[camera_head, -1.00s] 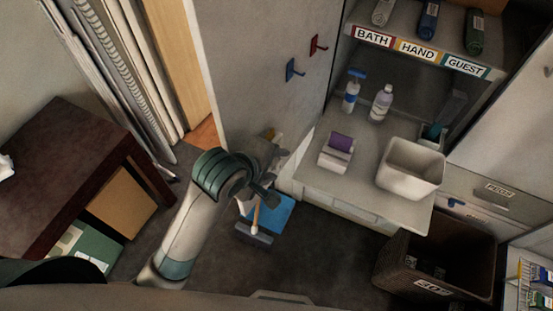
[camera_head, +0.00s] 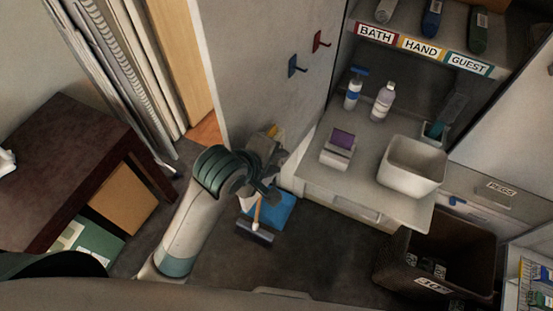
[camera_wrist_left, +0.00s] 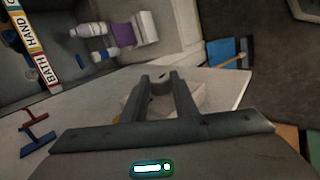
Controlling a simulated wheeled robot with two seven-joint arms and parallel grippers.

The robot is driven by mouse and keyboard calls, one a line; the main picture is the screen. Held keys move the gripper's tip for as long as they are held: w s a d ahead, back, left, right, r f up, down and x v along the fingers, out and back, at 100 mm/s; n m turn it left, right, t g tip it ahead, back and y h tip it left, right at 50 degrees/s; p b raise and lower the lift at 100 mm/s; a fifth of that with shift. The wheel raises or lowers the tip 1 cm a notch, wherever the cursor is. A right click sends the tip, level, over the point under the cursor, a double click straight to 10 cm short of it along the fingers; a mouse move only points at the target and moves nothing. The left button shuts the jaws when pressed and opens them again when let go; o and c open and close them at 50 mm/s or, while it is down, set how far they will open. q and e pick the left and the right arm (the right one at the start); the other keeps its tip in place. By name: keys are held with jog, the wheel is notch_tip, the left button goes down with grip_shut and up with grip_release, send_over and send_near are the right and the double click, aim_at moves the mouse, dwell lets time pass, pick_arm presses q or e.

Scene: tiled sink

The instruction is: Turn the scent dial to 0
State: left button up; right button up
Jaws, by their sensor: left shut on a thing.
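My left gripper (camera_head: 275,160) is at the near end of the grey wall panel, seen mostly from behind in the head view. In the left wrist view the two fingers of my left gripper (camera_wrist_left: 160,78) are shut on a small dark grey round knob, which I take for the scent dial (camera_wrist_left: 160,75). A pale body (camera_wrist_left: 194,92) shows behind and beside the fingers. The dial's markings and pointer cannot be read. In the head view the dial is hidden behind the gripper; a small yellow patch (camera_head: 272,131) shows just above it. My right gripper is not in view.
Red (camera_head: 320,40) and blue (camera_head: 297,66) hooks are on the wall panel. The counter holds two bottles, a purple-topped item (camera_head: 341,139) and a white bin (camera_head: 413,168). A blue dustpan (camera_head: 279,207) lies below the gripper. A dark table (camera_head: 75,160) stands at left.

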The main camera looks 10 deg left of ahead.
pick_arm(q)
jog(key=shift+s+f, duration=0.1)
jog(key=shift+f, duration=0.1)
jog(key=shift+s+a+f+t+h+b, duration=0.1)
jog(key=shift+f+t+h+b, duration=0.15)
jog(key=shift+t+b, duration=0.4)
jog(key=shift+s+f+t+h+b, duration=0.15)
jog(key=shift+t+h+b, duration=0.2)
jog(key=shift+t+b, duration=0.3)
jog(key=t+h+b, duration=0.2)
jog(key=t+b, duration=0.1)
jog(key=b, duration=0.3)
jog(key=shift+a+f+t, duration=0.1)
jog(key=shift+f+t, duration=0.05)
jog(key=shift+t, duration=0.25)
jog(key=o, duration=1.1)
jog(key=shift+c, duration=0.2)
